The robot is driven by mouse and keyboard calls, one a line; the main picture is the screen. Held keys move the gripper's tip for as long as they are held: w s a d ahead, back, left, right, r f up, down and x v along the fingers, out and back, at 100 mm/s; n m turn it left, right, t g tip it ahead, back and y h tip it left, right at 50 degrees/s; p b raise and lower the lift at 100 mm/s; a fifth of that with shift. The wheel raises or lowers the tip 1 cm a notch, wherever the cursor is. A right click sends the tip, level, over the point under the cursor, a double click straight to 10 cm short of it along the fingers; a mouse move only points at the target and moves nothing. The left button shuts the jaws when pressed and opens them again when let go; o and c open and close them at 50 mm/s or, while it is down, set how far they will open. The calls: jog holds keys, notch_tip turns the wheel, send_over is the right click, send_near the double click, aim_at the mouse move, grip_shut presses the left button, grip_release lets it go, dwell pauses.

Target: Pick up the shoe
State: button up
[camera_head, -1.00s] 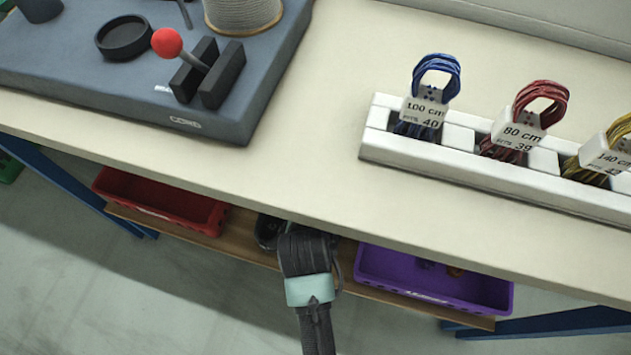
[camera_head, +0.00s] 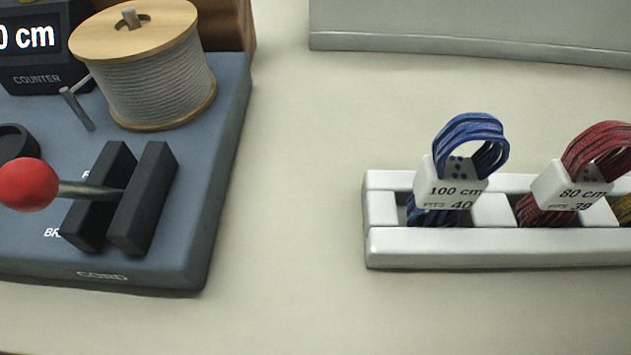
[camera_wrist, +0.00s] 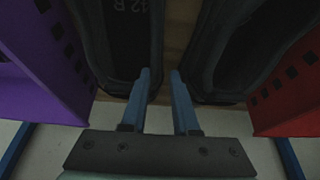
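Two dark shoes lie side by side on a brown wooden shelf in the wrist view: a left shoe (camera_wrist: 122,55), with pale marking on its insole, and a right shoe (camera_wrist: 238,62). My gripper (camera_wrist: 161,72) has its two blue fingers apart at the near ends of the shoes. The left finger overlaps the left shoe's near end, and the right finger is over the gap between the shoes. The left shoe's right side wall seems to lie between the fingertips; contact cannot be told. Neither the shoes nor my gripper show in the head view.
A purple bin (camera_wrist: 35,75) stands left of the shoes and a red bin (camera_wrist: 290,95) right, both close. The head view shows the tabletop (camera_head: 290,200) with a cord machine (camera_head: 215,150), its spool (camera_head: 155,80), and a white lace rack (camera_head: 480,248).

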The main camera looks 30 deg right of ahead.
jog(key=b+x, duration=0.2)
jog(key=x, duration=0.3)
jog(key=shift+f+b, duration=0.1)
jog(key=shift+b, duration=0.3)
grip_shut()
jog(key=shift+w, duration=0.1)
dwell(0.9)
